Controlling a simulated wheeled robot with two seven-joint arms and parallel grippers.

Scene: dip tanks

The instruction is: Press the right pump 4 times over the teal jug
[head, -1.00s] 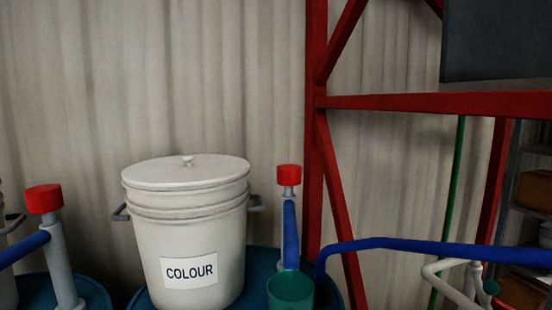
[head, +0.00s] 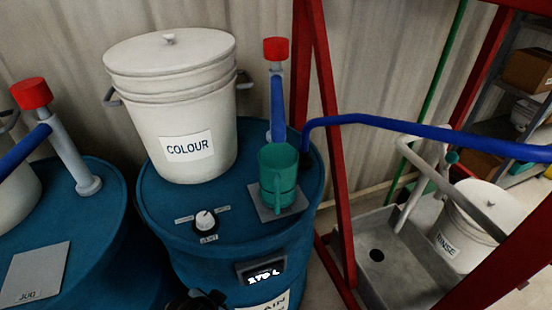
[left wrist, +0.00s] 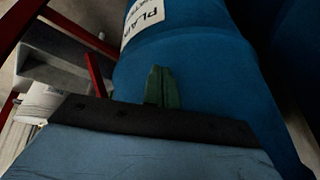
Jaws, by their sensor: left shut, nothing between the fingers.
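The right pump has a red cap (head: 276,49), a grey stem and a blue spout (head: 278,108), and stands at the back of the blue drum (head: 160,212). The teal jug (head: 278,170) stands upright below the spout on a grey plate (head: 290,208) on the drum top. My left gripper's fingers (left wrist: 161,86) are shut and empty, in front of the blue drum's side in the left wrist view. A dark piece at the bottom edge of the head view, low before the drum, looks like this gripper (head: 197,299). My right gripper is not seen.
A lidded white COLOUR bucket (head: 180,110) stands on the drum left of the jug. A dial (head: 205,221) and lit display (head: 262,272) are in front. Another red-capped pump (head: 31,93) is at left. A blue pipe (head: 430,130) and red frame (head: 328,140) are right.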

